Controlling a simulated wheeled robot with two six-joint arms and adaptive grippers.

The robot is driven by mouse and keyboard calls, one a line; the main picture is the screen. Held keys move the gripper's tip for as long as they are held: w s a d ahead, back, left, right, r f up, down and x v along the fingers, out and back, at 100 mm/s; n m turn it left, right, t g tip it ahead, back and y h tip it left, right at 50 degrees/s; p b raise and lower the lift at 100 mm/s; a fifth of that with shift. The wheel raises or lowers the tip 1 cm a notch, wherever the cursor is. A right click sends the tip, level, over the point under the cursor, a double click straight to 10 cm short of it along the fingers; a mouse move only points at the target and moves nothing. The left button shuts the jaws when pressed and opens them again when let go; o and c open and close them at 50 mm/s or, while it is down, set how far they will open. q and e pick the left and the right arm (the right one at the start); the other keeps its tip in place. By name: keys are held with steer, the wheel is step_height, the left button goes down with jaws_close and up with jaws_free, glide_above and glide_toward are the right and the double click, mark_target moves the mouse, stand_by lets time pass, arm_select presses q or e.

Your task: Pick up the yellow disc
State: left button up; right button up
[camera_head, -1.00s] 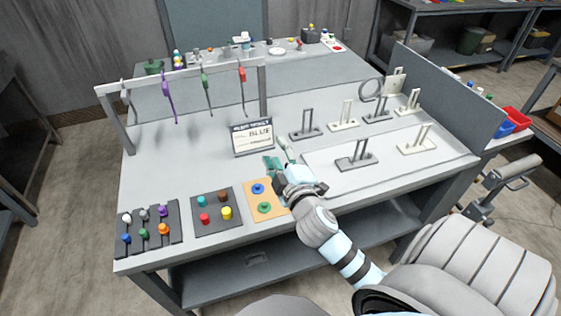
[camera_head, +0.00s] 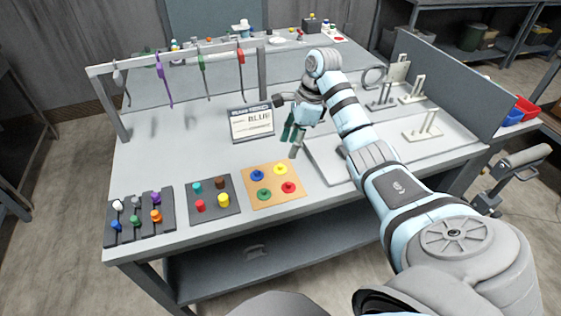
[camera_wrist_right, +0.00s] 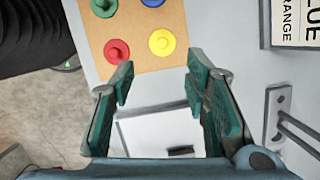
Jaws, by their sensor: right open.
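The yellow disc (camera_head: 281,169) lies on the tan board (camera_head: 262,200), at its far right corner, with a small knob on top. A blue disc (camera_head: 257,175), a green disc (camera_head: 264,194) and a red disc (camera_head: 288,187) share the board. In the right wrist view the yellow disc (camera_wrist_right: 162,42) lies beyond my fingertips, roughly between them, near the board's edge. My right gripper (camera_head: 293,136) is open and empty, above the table and behind the board in the head view. Its green fingers also frame the wrist view (camera_wrist_right: 158,80). My left gripper is not in view.
A sign reading BLUE (camera_head: 252,123) stands behind the board, close to my right gripper. A dark board with coloured pegs (camera_head: 214,209) lies left of the tan board. Grey and white posts on bases (camera_head: 422,127) stand at the right.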

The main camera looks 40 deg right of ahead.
mark_target(280, 165)
steer(key=b+x, duration=0.1)
steer(key=x, duration=0.2)
steer(key=shift+w+f, duration=0.2)
steer(key=shift+f, duration=0.15)
steer(key=x, duration=0.4)
steer(key=shift+w+a+b, duration=0.15)
steer(key=shift+a+b, duration=0.15)
steer(key=shift+b, duration=0.05)
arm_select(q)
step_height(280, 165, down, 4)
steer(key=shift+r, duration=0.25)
arm_select(e)
steer(key=c, duration=0.9)
